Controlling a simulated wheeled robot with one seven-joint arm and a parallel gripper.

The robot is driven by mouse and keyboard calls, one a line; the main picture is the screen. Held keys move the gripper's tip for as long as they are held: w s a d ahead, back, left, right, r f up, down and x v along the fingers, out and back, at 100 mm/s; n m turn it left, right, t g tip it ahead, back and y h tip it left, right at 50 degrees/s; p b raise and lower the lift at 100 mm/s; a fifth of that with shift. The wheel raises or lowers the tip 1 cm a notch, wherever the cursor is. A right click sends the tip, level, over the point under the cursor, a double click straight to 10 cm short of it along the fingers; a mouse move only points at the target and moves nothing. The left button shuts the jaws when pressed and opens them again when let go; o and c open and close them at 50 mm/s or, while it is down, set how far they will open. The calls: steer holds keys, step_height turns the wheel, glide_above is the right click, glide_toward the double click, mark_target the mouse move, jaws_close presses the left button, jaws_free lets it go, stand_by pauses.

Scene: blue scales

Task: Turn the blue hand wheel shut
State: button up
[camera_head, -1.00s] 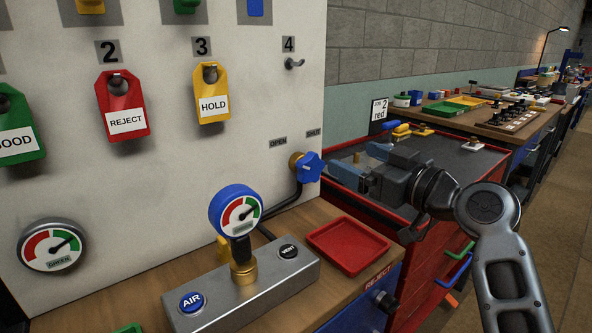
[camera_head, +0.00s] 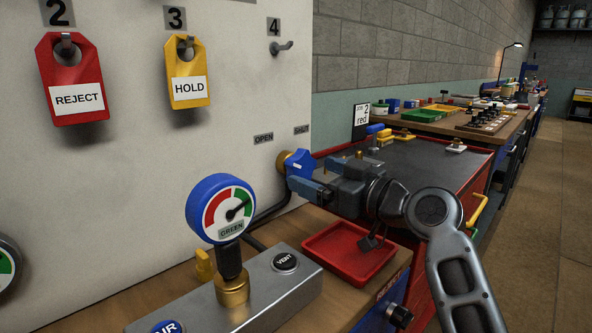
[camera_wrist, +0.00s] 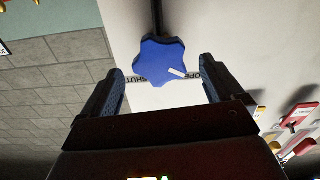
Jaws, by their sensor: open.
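The blue hand wheel (camera_head: 299,163) sits on a brass stem on the white panel, below the OPEN label (camera_head: 263,138) and the SHUT label (camera_head: 301,129). In the wrist view the lobed wheel (camera_wrist: 160,60) is ahead of my gripper, and its white mark points toward OPEN. My gripper (camera_head: 306,178) is at the wheel and partly covers it in the head view. In the wrist view my gripper (camera_wrist: 163,78) is open, with one finger on each side of the wheel and visible gaps. Contact is not visible.
A pressure gauge (camera_head: 222,208) stands on a metal block (camera_head: 265,290) left of my arm. A red tray (camera_head: 350,250) lies on the wooden bench below my gripper. A dark-topped red cabinet (camera_head: 440,160) is behind my arm. REJECT (camera_head: 78,85) and HOLD (camera_head: 187,75) tags hang on the panel.

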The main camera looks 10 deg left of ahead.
mark_target(305, 170)
steer(key=x, duration=0.5)
steer(key=shift+w+a, duration=0.2)
steer(key=shift+a, duration=0.1)
steer(key=c, duration=1)
steer(key=shift+o, duration=0.2)
